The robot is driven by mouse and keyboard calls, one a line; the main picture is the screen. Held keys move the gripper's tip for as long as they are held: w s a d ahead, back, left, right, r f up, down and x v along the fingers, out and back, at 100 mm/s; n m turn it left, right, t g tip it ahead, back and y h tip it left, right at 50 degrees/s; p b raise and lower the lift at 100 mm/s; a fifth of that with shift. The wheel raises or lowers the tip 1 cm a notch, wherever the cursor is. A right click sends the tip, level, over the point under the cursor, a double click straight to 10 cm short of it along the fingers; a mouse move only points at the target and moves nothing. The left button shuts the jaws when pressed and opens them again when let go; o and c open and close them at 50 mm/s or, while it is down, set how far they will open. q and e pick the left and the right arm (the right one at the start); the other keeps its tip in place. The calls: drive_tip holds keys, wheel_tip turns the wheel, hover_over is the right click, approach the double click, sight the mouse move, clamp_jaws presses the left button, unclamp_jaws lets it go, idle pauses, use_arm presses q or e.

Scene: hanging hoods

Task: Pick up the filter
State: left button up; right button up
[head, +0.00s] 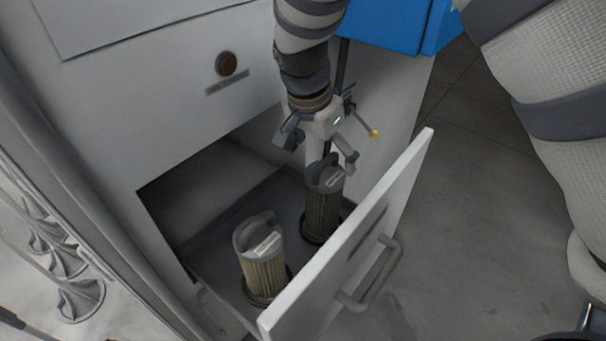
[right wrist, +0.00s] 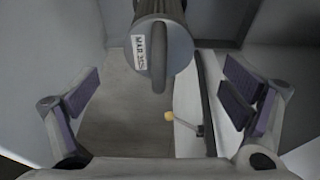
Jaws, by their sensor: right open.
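Two cylindrical filters with looped top handles and white labels stand upright in an open drawer (head: 415,175). The dark grey filter (head: 322,211) is at the back and the cream pleated filter (head: 265,272) is nearer. My right gripper (head: 318,150) is open and empty, pointing down just above the dark filter's handle. In the right wrist view the dark filter (right wrist: 163,50) shows at the top middle, with its handle hanging toward the space between the spread fingers (right wrist: 158,98). My left gripper is out of view.
The drawer's white front panel with its grey handle (head: 378,277) stands close right of the filters. The white cabinet (head: 160,90) with a round brown button rises behind. A blue box (head: 385,22) is at the top. Grey floor (head: 480,220) is open to the right.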

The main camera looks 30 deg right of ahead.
sight(328, 171)
drive_tip(key=x, duration=0.7)
drive_tip(key=shift+d+f+b, duration=0.1)
drive_tip(key=shift+d+b, duration=0.2)
drive_tip(key=shift+c, duration=0.3)
drive_tip(key=shift+r, duration=0.2)
drive_tip(key=c, duration=1.3)
